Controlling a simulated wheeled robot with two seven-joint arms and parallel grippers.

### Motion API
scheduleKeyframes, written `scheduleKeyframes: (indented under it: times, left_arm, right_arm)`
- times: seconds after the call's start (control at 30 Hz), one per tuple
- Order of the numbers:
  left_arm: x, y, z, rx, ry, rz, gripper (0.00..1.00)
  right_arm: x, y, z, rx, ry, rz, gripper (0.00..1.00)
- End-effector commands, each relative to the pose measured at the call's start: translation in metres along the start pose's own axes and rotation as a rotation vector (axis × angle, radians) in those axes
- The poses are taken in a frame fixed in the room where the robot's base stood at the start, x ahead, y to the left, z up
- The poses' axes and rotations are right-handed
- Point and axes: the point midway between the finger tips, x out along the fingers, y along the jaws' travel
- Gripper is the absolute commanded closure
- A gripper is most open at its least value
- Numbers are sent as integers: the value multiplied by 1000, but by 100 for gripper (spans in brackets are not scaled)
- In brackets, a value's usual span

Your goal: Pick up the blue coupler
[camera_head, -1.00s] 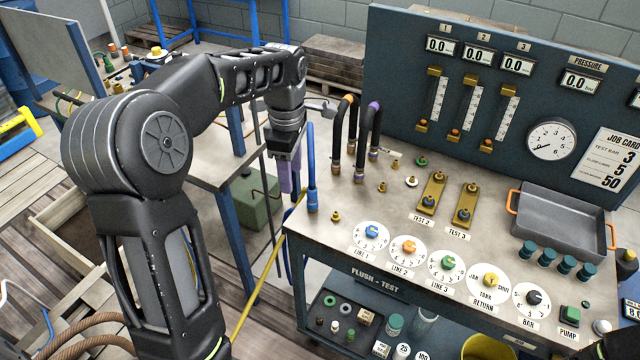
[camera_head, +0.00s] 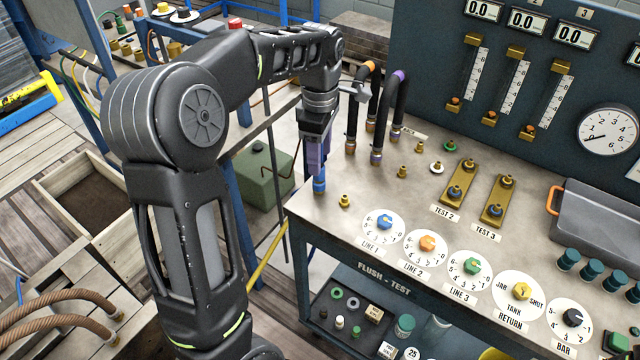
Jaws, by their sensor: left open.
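The blue coupler (camera_head: 319,184) stands upright near the left end of the flush-test bench (camera_head: 330,218). Only its lower part shows. My left gripper (camera_head: 316,168) points down from above, its purple-grey fingers right over the coupler in the picture and hiding its upper part and the blue hose. The left jaws are open; I cannot tell whether the coupler is between them. My right gripper is not in view.
Two black hoses, one with an orange end (camera_head: 368,66) and one with a purple end (camera_head: 398,75), rise just right of my gripper. A small brass fitting (camera_head: 344,201) stands close to the coupler. Dials line the front edge, including the LINE 1 dial (camera_head: 384,222).

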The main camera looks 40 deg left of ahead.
Motion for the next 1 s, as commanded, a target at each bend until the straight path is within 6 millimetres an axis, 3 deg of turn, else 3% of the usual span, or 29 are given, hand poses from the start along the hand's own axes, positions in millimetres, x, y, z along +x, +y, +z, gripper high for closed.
scheduleKeyframes:
  times: [0.33,0.6,1.0]
  left_arm:
    - [1,0,0,0,0,0,47]
    - [25,0,0,0,0,-2,47]
    - [32,0,-1,0,0,-2,47]
  right_arm:
    - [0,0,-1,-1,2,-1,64]
    - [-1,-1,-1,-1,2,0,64]
    - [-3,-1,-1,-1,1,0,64]
